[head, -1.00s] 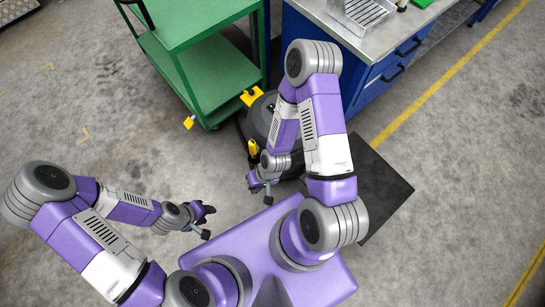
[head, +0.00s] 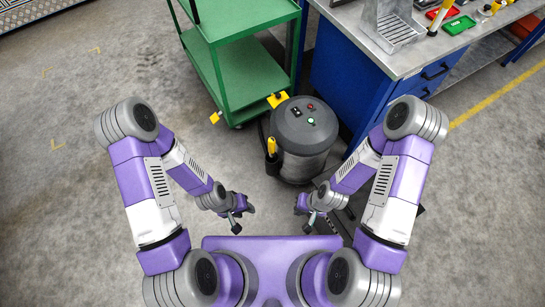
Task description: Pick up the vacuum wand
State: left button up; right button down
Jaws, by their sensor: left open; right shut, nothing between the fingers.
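The vacuum wand, with a yellow handle (head: 271,146), stands upright in a dark holder on the left side of the round grey vacuum (head: 312,148). Its lower part is hidden in the holder. My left gripper (head: 249,209) is open and empty, in front of the wand and apart from it. My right gripper (head: 299,206) is shut and empty, in front of the vacuum and apart from the wand.
A green cart (head: 235,72) stands behind and left of the vacuum, with yellow pieces at its lower corner. A blue workbench (head: 340,73) with a metal top stands at the right, bearing trays and tools. The floor at left is clear.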

aim_at(271, 145)
jog(key=u, duration=0.75)
jog(key=i, duration=0.45)
jog(key=z, duration=2)
